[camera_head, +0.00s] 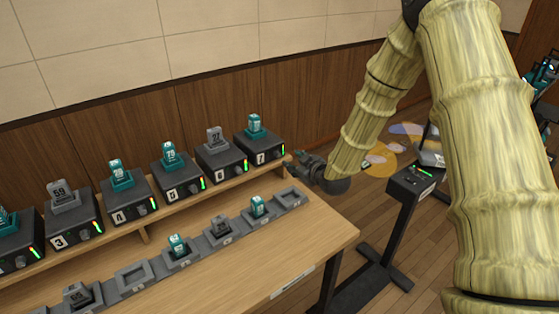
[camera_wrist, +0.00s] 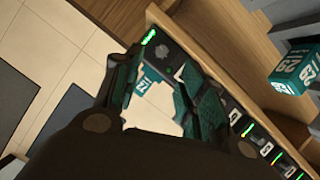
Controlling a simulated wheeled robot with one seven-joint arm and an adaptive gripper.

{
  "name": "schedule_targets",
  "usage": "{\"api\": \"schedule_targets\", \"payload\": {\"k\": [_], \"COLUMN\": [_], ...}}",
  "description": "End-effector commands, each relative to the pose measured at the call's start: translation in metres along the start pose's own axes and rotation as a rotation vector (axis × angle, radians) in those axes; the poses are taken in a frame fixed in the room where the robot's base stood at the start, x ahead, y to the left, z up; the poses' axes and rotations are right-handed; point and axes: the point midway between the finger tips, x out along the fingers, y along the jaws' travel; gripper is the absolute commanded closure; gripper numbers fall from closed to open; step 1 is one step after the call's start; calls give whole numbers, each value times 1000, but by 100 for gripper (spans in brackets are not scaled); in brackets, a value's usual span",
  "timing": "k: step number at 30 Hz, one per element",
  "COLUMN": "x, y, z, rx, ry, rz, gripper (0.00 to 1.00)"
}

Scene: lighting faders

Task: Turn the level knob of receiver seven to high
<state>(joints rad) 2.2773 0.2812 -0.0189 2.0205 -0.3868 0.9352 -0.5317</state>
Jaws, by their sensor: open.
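Receiver seven (camera_head: 258,143) is the dark box at the right end of the raised shelf in the head view, with a teal pack on top. Its level knob (camera_head: 274,155) is a small dark knob between the number 7 and a lit coloured bar. The knob's setting is too small to read. My gripper (camera_head: 297,168) is just right of this box, near the shelf's end; contact with the knob cannot be made out. In the wrist view my gripper (camera_wrist: 168,82) has its two fingers apart, with a teal pack (camera_wrist: 148,84) showing behind the gap.
Receiver six (camera_head: 218,163) and several more boxes stand leftward along the shelf. A lower row of grey cradles (camera_head: 290,198) lies on the wooden table (camera_head: 318,228) in front. A dark stand (camera_head: 408,186) is at the right. The table's front right corner is clear.

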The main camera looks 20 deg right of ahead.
Motion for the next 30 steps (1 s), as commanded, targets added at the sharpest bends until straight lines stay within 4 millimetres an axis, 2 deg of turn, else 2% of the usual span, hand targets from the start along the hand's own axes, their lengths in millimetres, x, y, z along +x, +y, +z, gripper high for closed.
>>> {"api": "schedule_targets", "payload": {"k": [8, 24, 30], "x": [23, 93, 106], "y": [-6, -4, -3], "z": [-5, -3, -2], "rx": [-4, -2, -1], "ry": [4, 2, 2], "rz": [-8, -4, -4], "gripper": [59, 59, 59]}}
